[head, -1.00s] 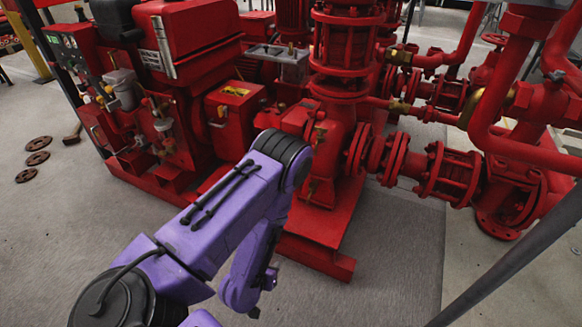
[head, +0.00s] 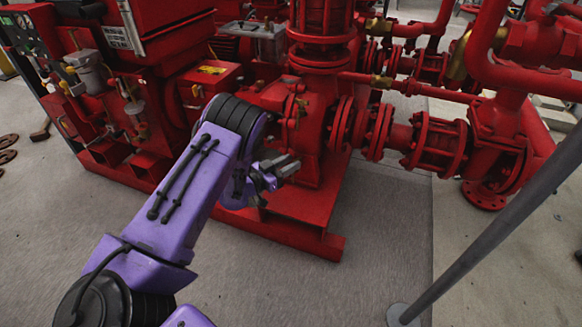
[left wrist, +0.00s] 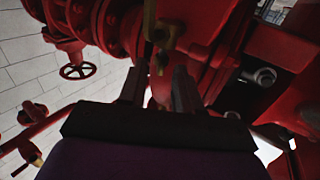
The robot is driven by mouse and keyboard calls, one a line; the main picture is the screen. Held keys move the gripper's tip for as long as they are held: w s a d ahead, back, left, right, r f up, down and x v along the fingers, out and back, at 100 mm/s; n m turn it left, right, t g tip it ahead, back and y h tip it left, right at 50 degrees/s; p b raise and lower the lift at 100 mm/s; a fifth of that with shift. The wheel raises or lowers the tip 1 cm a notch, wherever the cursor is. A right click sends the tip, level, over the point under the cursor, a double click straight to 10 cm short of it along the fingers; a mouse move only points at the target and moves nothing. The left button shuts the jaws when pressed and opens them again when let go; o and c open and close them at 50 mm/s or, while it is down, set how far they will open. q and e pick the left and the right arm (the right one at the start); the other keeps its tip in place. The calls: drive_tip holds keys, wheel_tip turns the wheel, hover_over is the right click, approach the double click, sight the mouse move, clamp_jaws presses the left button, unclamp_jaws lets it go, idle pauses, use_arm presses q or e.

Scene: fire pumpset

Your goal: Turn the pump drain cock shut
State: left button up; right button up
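In the left wrist view a brass cock (left wrist: 163,38) with a lever-like part stands just beyond my fingertips, near the middle top. I cannot tell its exact handle angle. My left gripper (head: 284,168) is in front of the casing, below and left of the fitting in the head view. Its two dark fingers (left wrist: 158,82) are apart with nothing gripped between them. My right gripper is in neither view.
The red engine (head: 125,85) stands left of the pump. Flanged red pipework (head: 435,145) runs to the right. A grey slanted post (head: 490,225) crosses the right foreground. A red handwheel (left wrist: 80,71) shows in the left wrist view. The floor (head: 385,235) in front is clear.

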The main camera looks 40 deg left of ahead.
use_arm(q)
drive_tip(key=shift+w+d, duration=0.2)
drive_tip(key=shift+w, duration=0.35)
clamp_jaws()
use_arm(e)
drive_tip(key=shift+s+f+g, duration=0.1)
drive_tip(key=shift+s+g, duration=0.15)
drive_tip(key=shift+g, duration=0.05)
